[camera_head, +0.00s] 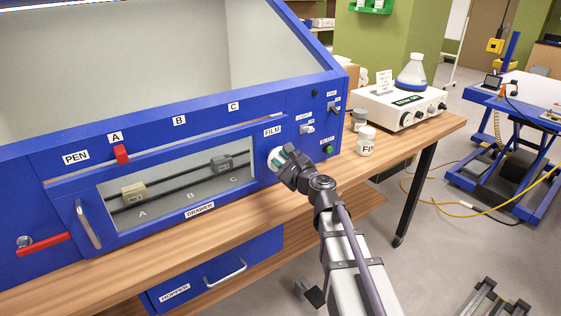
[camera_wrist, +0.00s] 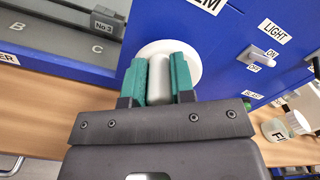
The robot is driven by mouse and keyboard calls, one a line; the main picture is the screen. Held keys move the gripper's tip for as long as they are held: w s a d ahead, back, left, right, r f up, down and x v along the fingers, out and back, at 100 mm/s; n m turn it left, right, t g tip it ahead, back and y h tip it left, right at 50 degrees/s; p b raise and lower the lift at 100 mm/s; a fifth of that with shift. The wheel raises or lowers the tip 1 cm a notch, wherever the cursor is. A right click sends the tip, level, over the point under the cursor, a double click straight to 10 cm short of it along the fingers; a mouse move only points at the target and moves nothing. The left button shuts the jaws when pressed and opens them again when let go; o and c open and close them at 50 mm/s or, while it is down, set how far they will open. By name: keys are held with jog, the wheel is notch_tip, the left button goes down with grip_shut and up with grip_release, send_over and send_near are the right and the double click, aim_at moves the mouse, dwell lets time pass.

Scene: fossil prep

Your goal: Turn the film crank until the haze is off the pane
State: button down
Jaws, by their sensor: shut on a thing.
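The film crank (camera_head: 273,157) is a white round knob on the blue cabinet front, beneath the FILM label. In the wrist view its white disc (camera_wrist: 168,46) faces me, with a pale bar-shaped grip (camera_wrist: 158,82) across it. My gripper (camera_wrist: 166,74) has its green fingers on both sides of this grip, shut on it. In the head view my gripper (camera_head: 283,160) partly covers the crank. The drawer pane (camera_head: 170,181) is left of the crank. Blocks, rails and letters A, B, C show through it, slightly greyish; I cannot tell how much haze is on it.
A red slider (camera_head: 121,154) stands at A above the pane. A drawer handle (camera_head: 88,224) and red lever (camera_head: 43,245) are at left. Switches (camera_head: 307,129) sit right of the crank. Jars (camera_head: 366,141) and a white instrument (camera_head: 400,106) stand on the wooden bench (camera_head: 435,127).

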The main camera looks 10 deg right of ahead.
jog(key=shift+w+d+r+m, duration=0.1)
jog(key=shift+d+m, duration=0.1)
jog(key=shift+m, duration=0.6)
jog(key=c, duration=1)
grip_release()
jog(key=shift+o, duration=0.2)
jog(key=v, duration=1)
jog(key=shift+s, duration=0.35)
jog(key=shift+d, duration=0.15)
